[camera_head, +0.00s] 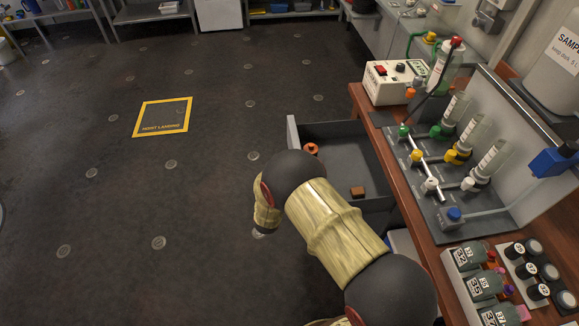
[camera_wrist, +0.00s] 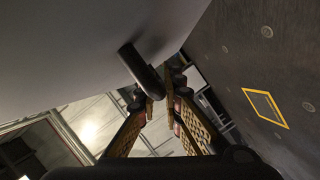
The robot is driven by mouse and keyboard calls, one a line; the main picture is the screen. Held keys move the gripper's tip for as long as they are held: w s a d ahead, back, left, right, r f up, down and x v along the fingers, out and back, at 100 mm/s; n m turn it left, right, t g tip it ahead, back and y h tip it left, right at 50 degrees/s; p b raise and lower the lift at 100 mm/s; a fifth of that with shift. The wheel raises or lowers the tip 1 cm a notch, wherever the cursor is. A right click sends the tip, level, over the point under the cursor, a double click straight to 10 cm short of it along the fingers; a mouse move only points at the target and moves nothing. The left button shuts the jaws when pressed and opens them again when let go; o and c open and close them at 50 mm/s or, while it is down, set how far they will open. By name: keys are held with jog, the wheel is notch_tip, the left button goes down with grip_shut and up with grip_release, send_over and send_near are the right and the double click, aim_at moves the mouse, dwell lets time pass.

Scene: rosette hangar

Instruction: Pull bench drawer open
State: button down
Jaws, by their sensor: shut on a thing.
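The bench drawer (camera_head: 345,131) is a grey open-topped tray standing out to the left from under the wooden bench (camera_head: 400,170), with its inside showing. In the wrist view the drawer's plain grey front (camera_wrist: 75,45) fills the upper left. A dark round bar handle (camera_wrist: 142,68) stands out from that front. My gripper (camera_wrist: 160,92) is shut on the handle, with the patterned fingers at its lower end. In the head view my arm hides the gripper, the handle and part of the drawer.
An orange round piece (camera_head: 311,148) and a small brown block (camera_head: 357,192) lie in the drawer. The bench top carries a white control box (camera_head: 392,82), a rack of tubes (camera_head: 455,155) and several labelled bottles (camera_head: 480,285). The dark floor (camera_head: 140,200) to the left is clear, with a yellow-edged marking (camera_head: 163,103).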

jog(key=shift+f, duration=0.1)
jog(key=c, duration=1.9)
grip_release()
jog(key=v, duration=1.2)
